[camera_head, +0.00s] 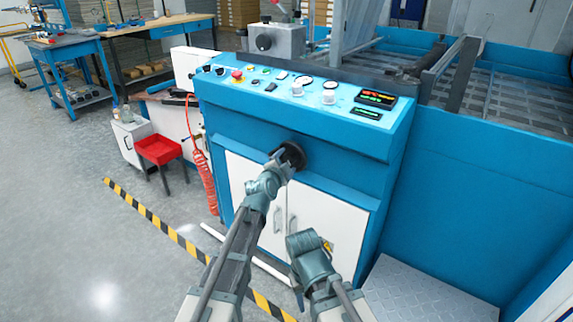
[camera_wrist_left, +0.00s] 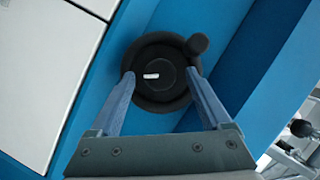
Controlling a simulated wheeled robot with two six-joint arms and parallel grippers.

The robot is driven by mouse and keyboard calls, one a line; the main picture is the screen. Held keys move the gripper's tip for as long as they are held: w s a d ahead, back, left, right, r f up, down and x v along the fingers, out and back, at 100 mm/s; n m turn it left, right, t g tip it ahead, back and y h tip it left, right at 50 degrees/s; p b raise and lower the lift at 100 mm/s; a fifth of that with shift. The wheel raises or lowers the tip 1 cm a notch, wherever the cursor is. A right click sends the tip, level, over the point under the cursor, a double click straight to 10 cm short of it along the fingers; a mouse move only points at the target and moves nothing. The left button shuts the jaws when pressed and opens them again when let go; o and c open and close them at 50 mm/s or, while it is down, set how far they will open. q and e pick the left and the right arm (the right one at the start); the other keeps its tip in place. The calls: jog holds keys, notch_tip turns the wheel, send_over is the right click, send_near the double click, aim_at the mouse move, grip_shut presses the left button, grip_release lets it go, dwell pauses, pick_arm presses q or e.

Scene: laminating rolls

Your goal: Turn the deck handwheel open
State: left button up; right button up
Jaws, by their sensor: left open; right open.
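A black round handwheel (camera_head: 292,155) sits on the blue front of the machine, below the control panel. In the left wrist view the handwheel (camera_wrist_left: 160,98) shows a dark hub with a small white mark and a knob handle (camera_wrist_left: 197,44) at its upper right. My left gripper (camera_head: 279,158) is at the handwheel and partly covers it in the head view. In the wrist view its two fingers (camera_wrist_left: 160,76) are apart, one at each side of the hub, over the rim; I cannot tell whether they touch it. My right gripper (camera_head: 303,243) is lower, in front of the white cabinet doors, apart from the wheel.
The control panel (camera_head: 270,85) with buttons, gauges and a display is above the wheel. White cabinet doors (camera_head: 323,222) with handles are below. A metal step plate (camera_head: 420,297) is at lower right.

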pick_arm(q)
jog(key=shift+w+d, duration=0.1)
jog(key=shift+w, duration=0.15)
grip_shut()
dwell(0.3)
